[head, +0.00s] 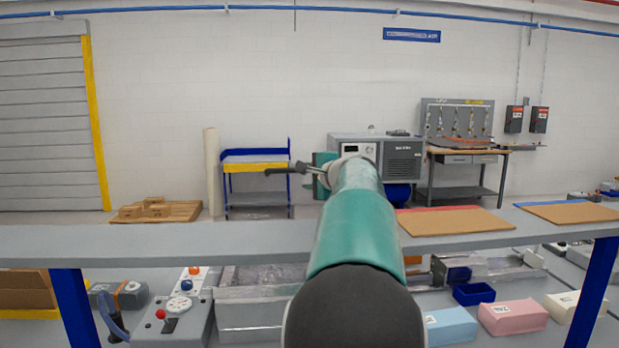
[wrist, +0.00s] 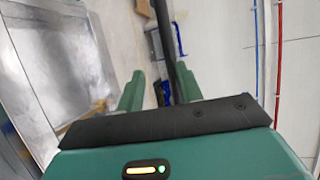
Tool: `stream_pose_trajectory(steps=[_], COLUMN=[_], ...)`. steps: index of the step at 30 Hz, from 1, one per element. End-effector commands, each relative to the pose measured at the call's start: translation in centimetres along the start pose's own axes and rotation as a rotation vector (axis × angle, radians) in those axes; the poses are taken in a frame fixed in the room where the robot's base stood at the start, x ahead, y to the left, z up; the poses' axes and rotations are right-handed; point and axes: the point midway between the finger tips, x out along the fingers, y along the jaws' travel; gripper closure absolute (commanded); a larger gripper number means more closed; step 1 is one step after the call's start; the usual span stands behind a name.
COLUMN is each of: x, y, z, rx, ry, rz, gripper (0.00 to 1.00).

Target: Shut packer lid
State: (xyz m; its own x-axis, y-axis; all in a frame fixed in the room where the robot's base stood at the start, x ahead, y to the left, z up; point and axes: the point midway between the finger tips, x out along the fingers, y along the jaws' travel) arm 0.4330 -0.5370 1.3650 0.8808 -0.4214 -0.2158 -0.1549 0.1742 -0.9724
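My green arm reaches forward over the grey shelf in the head view. My gripper (head: 308,172) is at its far end, in front of the back wall and small in the picture. In the wrist view the two green fingers of my gripper (wrist: 158,92) stand apart, with a gap between them. A dark bar (wrist: 168,30) runs between or just beyond the fingers; I cannot tell whether they touch it. A shiny metal chamber (wrist: 72,85) with a raised rim lies left of the fingers, perhaps the packer. In the head view a metal trough (head: 248,316) sits below the shelf, partly behind my arm. I cannot make out a lid.
The grey shelf (head: 150,244) crosses in front, on blue posts (head: 74,303). A control box (head: 172,318) stands lower left. A blue bin (head: 474,293), a light blue block (head: 450,326) and a pink block (head: 512,317) lie lower right. Brown boards (head: 455,220) lie on the shelf.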

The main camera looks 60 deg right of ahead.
Motion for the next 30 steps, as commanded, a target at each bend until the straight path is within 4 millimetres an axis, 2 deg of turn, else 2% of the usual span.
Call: stream_pose_trajectory(steps=[8, 30], x=[-0.4, -5.1], y=[0.0, 0.0], z=[0.0, -0.1], rx=[0.0, 0.0], ry=[0.001, 0.002], rz=[0.0, 0.0], gripper=[0.64, 0.64])
